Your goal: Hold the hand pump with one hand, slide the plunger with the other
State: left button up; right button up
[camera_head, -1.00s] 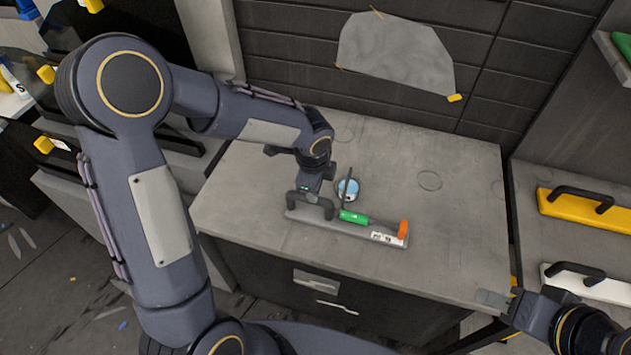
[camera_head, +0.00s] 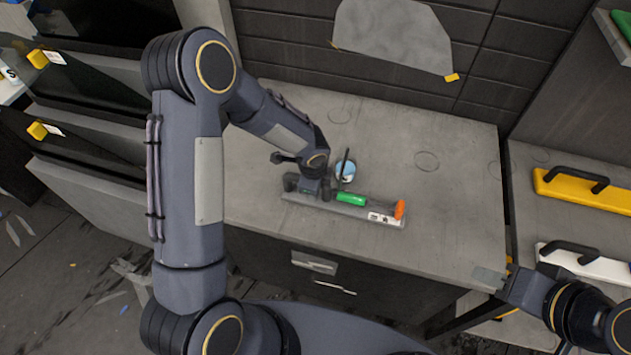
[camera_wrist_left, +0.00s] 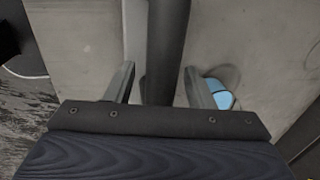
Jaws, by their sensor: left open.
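A long grey tool with a black handle, a green section (camera_head: 351,199) and an orange end (camera_head: 400,209) lies on the grey worktop; I take the green and orange part for the hand pump. My left gripper (camera_head: 312,188) is low over the tool's left end, at the black handle, which it partly hides. In the left wrist view its fingers (camera_wrist_left: 160,72) are open, on either side of a dark bar (camera_wrist_left: 167,45); contact is not visible. My right gripper (camera_head: 490,277) is apart from the tool, at the worktop's front right corner; its finger gap cannot be made out.
A blue and white round item (camera_head: 345,172) with a thin dark upright stands just behind the tool. The worktop (camera_head: 440,215) is clear to the right. Yellow (camera_head: 580,190) and white (camera_head: 590,261) handled tools lie on the right shelf. A grey sheet (camera_head: 390,38) hangs on the back wall.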

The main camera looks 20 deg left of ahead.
pick_arm(q)
grip_shut()
dwell(1.1)
pick_arm(e)
jog(key=o, duration=0.5)
jog(key=shift+w, duration=0.1)
